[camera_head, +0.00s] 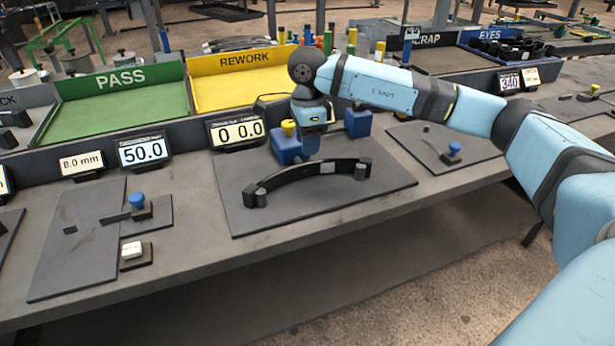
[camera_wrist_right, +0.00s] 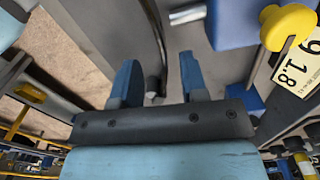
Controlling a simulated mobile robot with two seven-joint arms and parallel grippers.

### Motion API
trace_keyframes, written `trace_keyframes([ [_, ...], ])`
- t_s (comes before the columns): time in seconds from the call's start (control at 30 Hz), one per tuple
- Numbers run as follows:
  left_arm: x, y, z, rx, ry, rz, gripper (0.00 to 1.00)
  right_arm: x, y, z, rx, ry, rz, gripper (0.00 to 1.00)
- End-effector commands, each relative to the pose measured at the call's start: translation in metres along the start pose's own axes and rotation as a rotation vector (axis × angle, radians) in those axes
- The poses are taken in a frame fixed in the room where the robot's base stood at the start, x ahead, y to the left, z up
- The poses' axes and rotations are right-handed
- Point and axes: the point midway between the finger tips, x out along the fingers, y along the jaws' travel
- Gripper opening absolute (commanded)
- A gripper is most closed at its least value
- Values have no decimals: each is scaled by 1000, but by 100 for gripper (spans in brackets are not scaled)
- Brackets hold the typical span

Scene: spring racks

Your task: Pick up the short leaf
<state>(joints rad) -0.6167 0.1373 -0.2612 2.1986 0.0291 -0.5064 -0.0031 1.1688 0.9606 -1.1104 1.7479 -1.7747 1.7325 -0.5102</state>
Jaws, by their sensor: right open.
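A dark curved leaf (camera_head: 300,178) with a small pale label lies on the grey mat at the middle station, its ends at two small dark blocks. It is the only leaf on the near worktop; I cannot tell its length class. My right gripper (camera_head: 313,150) points down just behind and above the leaf's middle, empty, as far as I can see. In the right wrist view the gripper (camera_wrist_right: 158,82) has its two blue fingers apart, with a dark curved strip (camera_wrist_right: 158,35), apparently the leaf, beyond and between them. My left gripper is out of view.
A display (camera_head: 237,132) is behind left. The green PASS tray (camera_head: 120,105) and yellow REWORK tray (camera_head: 235,90) are at the back. The mat's front is clear.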

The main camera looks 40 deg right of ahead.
Motion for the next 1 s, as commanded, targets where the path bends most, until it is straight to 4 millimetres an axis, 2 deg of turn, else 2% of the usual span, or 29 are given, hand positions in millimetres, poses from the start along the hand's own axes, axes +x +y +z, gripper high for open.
trace_keyframes([
  [0.1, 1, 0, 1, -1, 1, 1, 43, 13, 0, 0, 0, 0, 0, 40],
  [0.33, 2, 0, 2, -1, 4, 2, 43, 27, 1, -1, 1, -1, 0, 40],
  [0.6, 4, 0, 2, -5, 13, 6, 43, 65, 2, -3, 1, -1, 1, 40],
  [0.83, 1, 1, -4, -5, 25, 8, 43, 67, 2, -3, 1, -2, -1, 40],
  [0.87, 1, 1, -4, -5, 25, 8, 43, 67, 2, -3, 1, -2, -1, 38],
  [1.0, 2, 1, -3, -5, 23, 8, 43, 67, 2, -3, 0, -2, -1, 6],
])
